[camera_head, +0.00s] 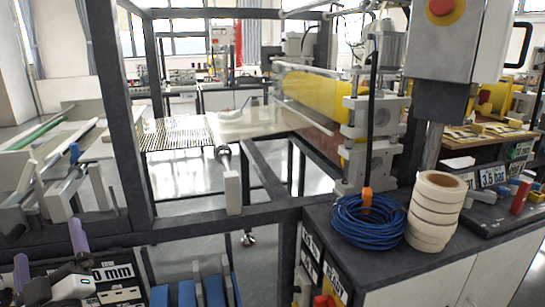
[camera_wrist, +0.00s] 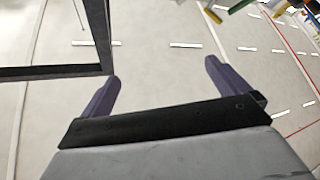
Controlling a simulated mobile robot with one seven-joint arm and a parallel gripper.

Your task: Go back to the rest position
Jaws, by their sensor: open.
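My gripper shows in the wrist view (camera_wrist: 160,88), with its two purple fingers spread wide apart and nothing between them. Below the fingers there is only pale floor with white lines.
A dark machine frame (camera_head: 118,120) stands close to my gripper, and its bar (camera_wrist: 50,72) also shows in the wrist view. A yellow roller (camera_head: 310,92), a mesh sheet (camera_head: 175,134), a blue cable coil (camera_head: 368,222) and stacked tape rolls (camera_head: 433,212) lie to the right.

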